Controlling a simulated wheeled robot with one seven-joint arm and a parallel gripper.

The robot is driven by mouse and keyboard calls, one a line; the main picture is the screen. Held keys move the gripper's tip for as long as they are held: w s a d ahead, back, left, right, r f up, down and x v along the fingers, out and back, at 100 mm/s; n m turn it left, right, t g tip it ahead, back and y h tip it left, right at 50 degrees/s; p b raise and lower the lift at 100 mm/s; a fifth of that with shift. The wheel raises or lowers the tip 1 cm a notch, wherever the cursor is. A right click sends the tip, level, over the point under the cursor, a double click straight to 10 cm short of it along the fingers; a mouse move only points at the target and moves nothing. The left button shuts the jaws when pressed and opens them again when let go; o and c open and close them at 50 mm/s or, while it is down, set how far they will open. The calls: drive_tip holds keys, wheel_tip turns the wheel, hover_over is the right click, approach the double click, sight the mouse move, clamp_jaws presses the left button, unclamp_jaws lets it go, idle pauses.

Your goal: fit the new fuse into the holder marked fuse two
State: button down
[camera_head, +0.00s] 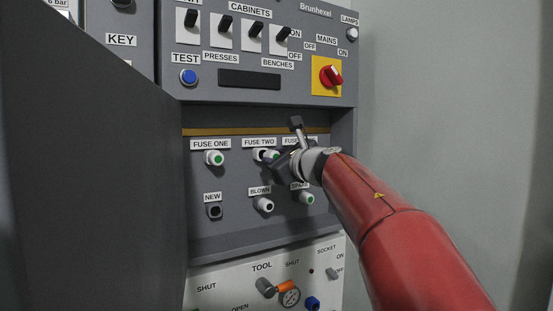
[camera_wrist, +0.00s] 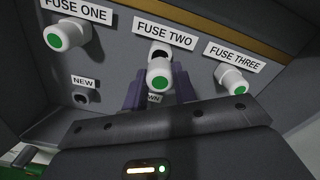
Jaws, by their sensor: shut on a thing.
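My gripper (camera_wrist: 158,90) is shut on a white fuse with a green end (camera_wrist: 160,74), between its two purple-grey fingers. The fuse is just in front of and slightly below the holder marked FUSE TWO (camera_wrist: 160,49), whose dark opening shows above it. They appear apart, but the exact gap cannot be told. In the head view my gripper (camera_head: 280,163) is beside this holder (camera_head: 260,154), and the arm comes from the right. The NEW socket (camera_head: 214,211) looks dark and empty. It also shows in the wrist view (camera_wrist: 81,98).
FUSE ONE (camera_head: 214,158) and FUSE THREE (camera_wrist: 232,80) hold green-ended fuses, close on either side. Below, BLOWN (camera_head: 264,204) holds a dark-ended fuse and SPARE (camera_head: 306,198) a green-ended one. The switch panel (camera_head: 300,88) overhangs the recess. A grey wall stands at left.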

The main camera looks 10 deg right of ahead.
sight(270, 156)
drive_tip(key=shift+p+x, duration=0.65)
drive_tip(key=shift+x, duration=1)
drive_tip(key=c, duration=1)
unclamp_jaws()
drive_tip(key=shift+c, duration=0.2)
drive_tip(key=b+v, duration=0.2)
drive_tip(key=v, duration=0.5)
drive_tip(key=shift+s, duration=0.4)
drive_tip(key=shift+d, duration=0.15)
